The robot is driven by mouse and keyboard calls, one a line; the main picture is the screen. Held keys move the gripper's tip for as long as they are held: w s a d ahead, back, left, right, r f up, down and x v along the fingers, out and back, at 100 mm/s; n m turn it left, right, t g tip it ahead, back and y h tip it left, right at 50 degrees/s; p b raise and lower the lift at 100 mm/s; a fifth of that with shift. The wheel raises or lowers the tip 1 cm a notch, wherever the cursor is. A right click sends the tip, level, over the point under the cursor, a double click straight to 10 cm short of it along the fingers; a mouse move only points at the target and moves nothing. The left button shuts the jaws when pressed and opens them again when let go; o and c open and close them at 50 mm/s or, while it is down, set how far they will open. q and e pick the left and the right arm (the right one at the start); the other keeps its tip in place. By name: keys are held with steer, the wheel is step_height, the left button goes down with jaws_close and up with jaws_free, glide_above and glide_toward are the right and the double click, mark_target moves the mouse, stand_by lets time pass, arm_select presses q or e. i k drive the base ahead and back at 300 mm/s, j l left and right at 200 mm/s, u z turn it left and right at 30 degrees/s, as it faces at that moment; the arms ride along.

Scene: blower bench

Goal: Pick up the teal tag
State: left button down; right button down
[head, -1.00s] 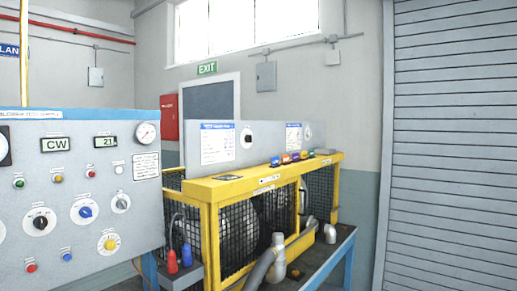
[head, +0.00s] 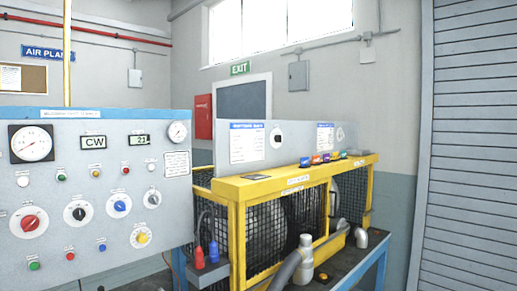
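A row of several small coloured tags (head: 317,160) lies on the top rail of the yellow guard frame, toward its far right part. They look blue, purple, orange and other colours. They are too small for me to tell surely which one is teal. Neither of my grippers is in view.
The yellow guard frame (head: 247,187) with black mesh stands on a blue-legged bench. A grey control panel (head: 95,215) fills the left. A grey hose and pipe fitting (head: 305,250) stand before the frame. A roller shutter (head: 475,150) is at right.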

mark_target(344, 153)
steer(key=i+l, duration=0.2)
steer(key=l, duration=0.2)
steer(key=i+l, duration=0.15)
steer(key=l, duration=0.2)
steer(key=i+l, duration=0.2)
steer(key=l, duration=0.2)
steer(key=i+l, duration=0.2)
steer(key=l, duration=0.15)
steer(key=i+l, duration=0.2)
steer(key=l, duration=0.2)
steer(key=i+l, duration=0.15)
steer(key=l, duration=0.2)
steer(key=i+l, duration=0.2)
steer(key=l, duration=0.2)
